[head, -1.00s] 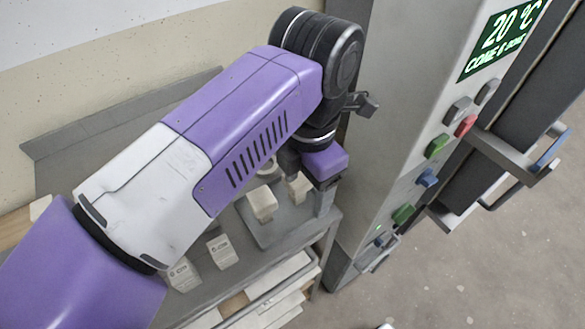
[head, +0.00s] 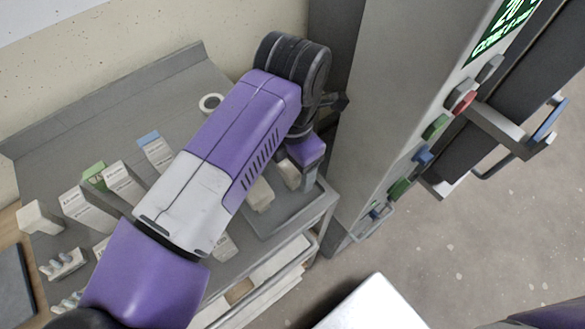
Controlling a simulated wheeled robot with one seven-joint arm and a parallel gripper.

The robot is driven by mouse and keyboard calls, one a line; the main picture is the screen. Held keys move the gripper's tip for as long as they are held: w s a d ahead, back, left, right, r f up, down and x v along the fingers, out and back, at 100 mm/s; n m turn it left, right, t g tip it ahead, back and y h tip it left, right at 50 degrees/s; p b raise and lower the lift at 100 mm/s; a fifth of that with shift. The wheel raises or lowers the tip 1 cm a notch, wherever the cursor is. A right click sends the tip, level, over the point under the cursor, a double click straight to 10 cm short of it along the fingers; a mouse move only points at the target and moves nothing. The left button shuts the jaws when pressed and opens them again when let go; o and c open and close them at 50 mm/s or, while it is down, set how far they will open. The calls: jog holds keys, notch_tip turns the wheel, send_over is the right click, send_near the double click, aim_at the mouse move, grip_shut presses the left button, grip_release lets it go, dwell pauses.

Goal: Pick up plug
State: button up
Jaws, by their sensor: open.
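My gripper (head: 308,178) is low over the right end of the grey bench, partly hidden by its own purple housing. Its jaws are open. An off-white block-like piece (head: 289,173) is right beside the gripper on a shallow grey tray (head: 283,218). A second off-white piece (head: 261,196) lies to its left, partly covered by my arm. I cannot tell for certain which of these is the plug. I see nothing held in the gripper.
The grey bench (head: 60,135) carries several white labelled boxes (head: 88,208), a white ring (head: 211,102) and small pronged pieces (head: 62,264) at left. A tall grey cabinet (head: 385,110) with coloured buttons stands close right of my gripper. Open floor lies at lower right.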

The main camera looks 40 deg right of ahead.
jog(key=shift+f, duration=0.45)
grip_shut()
